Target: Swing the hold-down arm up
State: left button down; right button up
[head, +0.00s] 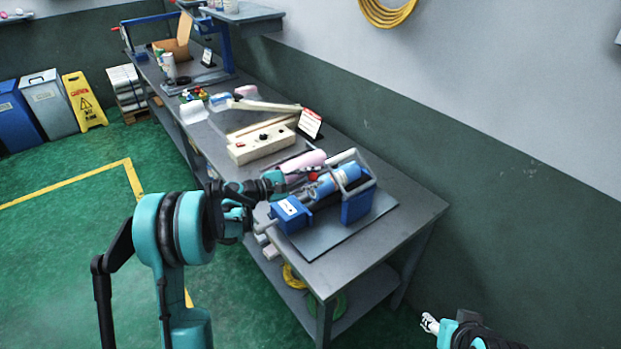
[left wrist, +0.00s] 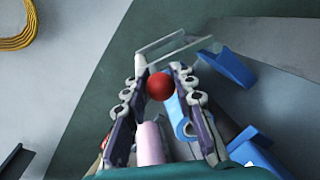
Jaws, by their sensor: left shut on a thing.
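The film tower, with blue end stands (head: 357,206), sits on a grey base plate near the bench's front end. A blue roll (head: 347,173) lies in it; it also shows in the left wrist view (left wrist: 178,118). A pale grey frame (left wrist: 172,42) stands beyond the fingertips. My left gripper (head: 309,176) is shut on a red ball knob (left wrist: 160,87), which sits between its fingertips. The hold-down arm behind the knob is mostly hidden, so its angle is hard to tell. My right gripper (head: 430,323) shows only small at the bottom right; its jaws are unclear.
A pink roll (head: 303,161) lies close beside the tower. The wall (head: 490,190) runs along the bench's right side. Bare bench top (head: 420,205) shows right of the tower.

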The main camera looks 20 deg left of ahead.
pick_arm(q)
jog(key=s+d+r+m+t+y, duration=0.1)
jog(key=s+d+r+m+y, duration=0.2)
jog(key=s+d+m, duration=0.3)
jog(key=shift+s+d+m, duration=0.25)
jog(key=shift+d+m, duration=0.95)
jog(key=shift+m, duration=1.4)
jog(key=c, duration=1.2)
grip_release()
jog(key=v, duration=1.2)
jog(key=shift+s+f, duration=0.1)
jog(key=shift+f, duration=0.05)
